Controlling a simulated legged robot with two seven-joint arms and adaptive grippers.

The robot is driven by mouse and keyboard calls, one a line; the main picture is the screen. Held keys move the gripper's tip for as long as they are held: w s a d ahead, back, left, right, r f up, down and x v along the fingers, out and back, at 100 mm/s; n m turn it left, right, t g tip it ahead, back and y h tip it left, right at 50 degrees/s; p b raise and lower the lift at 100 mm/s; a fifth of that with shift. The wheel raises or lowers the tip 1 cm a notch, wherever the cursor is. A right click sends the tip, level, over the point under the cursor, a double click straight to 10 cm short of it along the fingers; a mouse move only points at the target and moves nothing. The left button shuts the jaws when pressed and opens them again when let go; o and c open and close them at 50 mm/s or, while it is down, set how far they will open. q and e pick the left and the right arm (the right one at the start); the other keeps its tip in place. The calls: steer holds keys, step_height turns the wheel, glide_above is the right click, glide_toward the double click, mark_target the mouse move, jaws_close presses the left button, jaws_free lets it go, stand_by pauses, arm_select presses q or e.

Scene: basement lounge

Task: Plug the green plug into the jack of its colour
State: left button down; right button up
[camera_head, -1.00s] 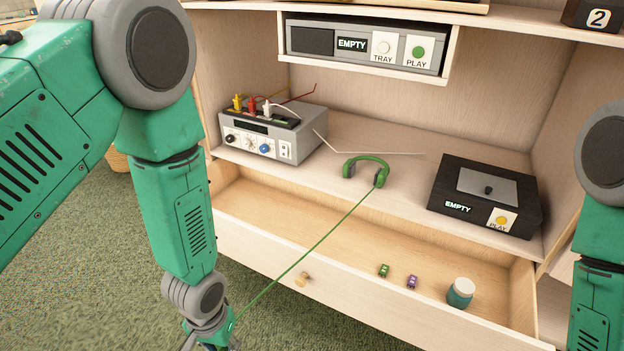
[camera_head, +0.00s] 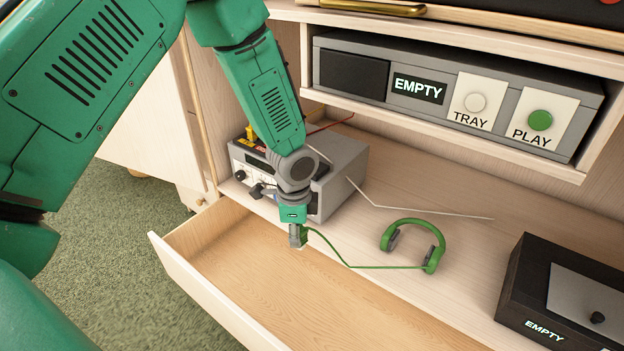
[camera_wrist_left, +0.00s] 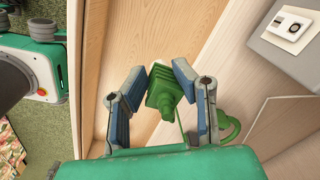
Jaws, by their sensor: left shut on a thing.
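My left gripper (camera_head: 296,237) is shut on the green plug (camera_head: 305,234) and holds it above the open drawer, in front of the grey box (camera_head: 345,182). In the left wrist view the green plug (camera_wrist_left: 165,88) sits between the two fingers. A green cord runs from it to the green headphones (camera_head: 436,252) on the shelf. My left arm hides part of the box's front and top, and no green jack can be made out. In the wrist view a white plate (camera_wrist_left: 289,24) with a dark round spot shows on a grey surface. My right gripper is out of view.
The open drawer (camera_head: 330,310) lies below the shelf; its visible part is empty. A black player (camera_head: 530,285) stands at the right. A grey tray unit (camera_head: 460,95) hangs above. A white cord (camera_head: 430,211) crosses the shelf. A yellow plug (camera_head: 250,133) stands on the grey box.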

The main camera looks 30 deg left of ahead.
arm_select(q)
steer(key=w+a+r+m, duration=0.2)
steer(key=a+r+m, duration=0.2)
steer(key=a, duration=0.2)
steer(key=w+a+r+m, duration=0.3)
steer(key=a+r+m, duration=0.15)
steer(key=a, duration=0.25)
steer(key=shift+h, duration=0.3)
steer(key=w, duration=0.5)
steer(key=w+b, duration=0.1)
steer(key=w, duration=0.4)
steer(key=w+d+b, duration=0.1)
steer(key=w, duration=0.4)
steer(key=shift+w+d, duration=0.1)
steer(key=shift+w, duration=0.95)
step_height(320, 180, down, 4)
steer(key=shift+r+b, duration=0.2)
steer(key=shift+b, duration=0.6)
steer(key=shift+r, duration=0.1)
steer(key=c, duration=1.3)
jaws_free()
